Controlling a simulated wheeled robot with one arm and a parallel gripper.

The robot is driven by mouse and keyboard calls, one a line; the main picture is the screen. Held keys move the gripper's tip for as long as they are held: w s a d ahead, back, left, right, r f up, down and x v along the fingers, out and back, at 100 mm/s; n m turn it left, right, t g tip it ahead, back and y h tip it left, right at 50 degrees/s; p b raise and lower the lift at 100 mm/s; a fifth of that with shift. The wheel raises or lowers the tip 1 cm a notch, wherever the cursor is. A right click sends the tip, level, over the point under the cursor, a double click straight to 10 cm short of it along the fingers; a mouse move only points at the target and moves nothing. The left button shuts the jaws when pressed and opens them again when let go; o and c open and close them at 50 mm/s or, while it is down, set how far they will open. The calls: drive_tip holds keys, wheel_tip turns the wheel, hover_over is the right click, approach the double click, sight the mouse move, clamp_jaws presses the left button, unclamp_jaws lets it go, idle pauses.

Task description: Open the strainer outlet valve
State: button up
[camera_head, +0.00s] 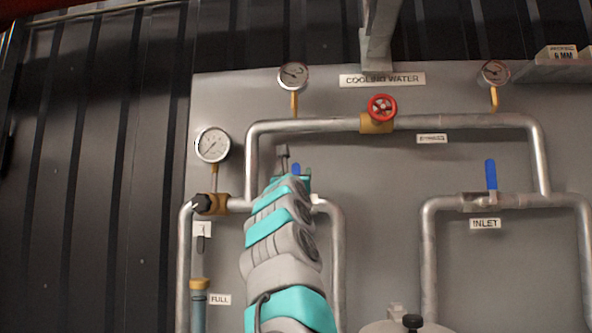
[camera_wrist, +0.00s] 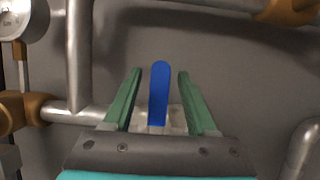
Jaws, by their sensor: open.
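A valve with a blue lever (camera_wrist: 159,92) sits on a horizontal pipe in the wrist view. The lever points up and stands between the two green fingers of my gripper (camera_wrist: 160,72), with a gap on each side. My gripper is open and holds nothing. In the head view only a small bit of this lever (camera_head: 296,170) shows beside my wrist. My arm hides most of the valve body and any label for it, so I cannot read its name.
A second blue lever (camera_head: 491,174) stands upright over the "INLET" label (camera_head: 485,224) at the right. A red handwheel (camera_head: 382,107) is on the upper bypass pipe. A pressure gauge (camera_head: 212,145) and a brass fitting (camera_wrist: 22,112) are left of my gripper.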

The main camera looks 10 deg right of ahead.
clamp_jaws()
idle(0.5)
idle(1.0)
